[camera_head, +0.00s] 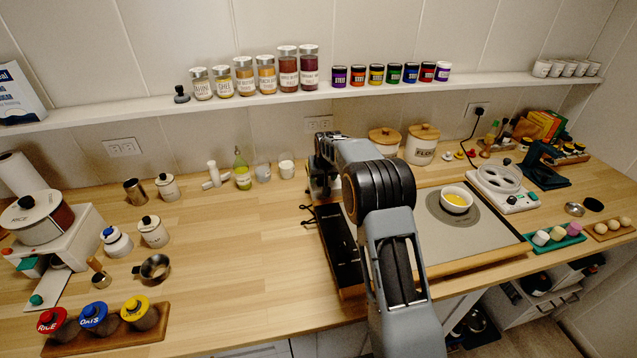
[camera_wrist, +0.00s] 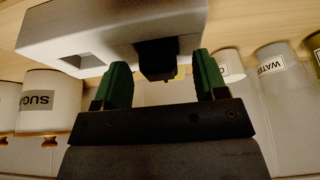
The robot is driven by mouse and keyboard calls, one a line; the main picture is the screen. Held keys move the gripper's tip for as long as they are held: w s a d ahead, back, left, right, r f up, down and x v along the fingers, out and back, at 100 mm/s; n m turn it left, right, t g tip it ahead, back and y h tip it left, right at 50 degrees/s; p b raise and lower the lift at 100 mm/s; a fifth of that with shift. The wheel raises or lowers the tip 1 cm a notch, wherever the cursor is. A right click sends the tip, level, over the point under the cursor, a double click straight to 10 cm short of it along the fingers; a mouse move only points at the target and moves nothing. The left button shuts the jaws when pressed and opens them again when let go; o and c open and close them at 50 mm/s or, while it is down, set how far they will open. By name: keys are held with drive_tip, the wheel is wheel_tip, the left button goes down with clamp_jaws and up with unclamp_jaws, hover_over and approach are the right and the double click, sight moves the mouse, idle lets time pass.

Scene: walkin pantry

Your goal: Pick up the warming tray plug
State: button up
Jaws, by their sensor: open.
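In the wrist view my gripper (camera_wrist: 160,64) is open, with a green pad on each side. A small black block (camera_wrist: 155,58), which looks like the plug, sits between the pads with a gap on both sides. In the head view my arm covers most of the gripper and this spot, so the plug cannot be made out there. The warming tray (camera_head: 482,232) is a grey plate with a wooden edge, right of my arm, with a white bowl (camera_head: 456,199) on it.
A black cord (camera_head: 308,214) lies left of my arm. Wall sockets (camera_head: 318,123) are behind. The counter's left middle (camera_head: 235,240) is clear.

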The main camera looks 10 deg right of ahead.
drive_tip(key=c, duration=1)
drive_tip(key=shift+r, duration=0.15)
drive_tip(key=shift+r, duration=0.3)
wheel_tip(320, 180, up, 2)
drive_tip(key=shift+b, duration=0.6)
drive_tip(key=shift+s+r, duration=2.35)
drive_tip(key=shift+r, duration=0.2)
drive_tip(key=shift+s+r, duration=2.3)
drive_tip(key=shift+r, duration=0.2)
drive_tip(key=shift+s+r, duration=2.35)
drive_tip(key=shift+r, duration=0.2)
drive_tip(key=shift+a, duration=0.1)
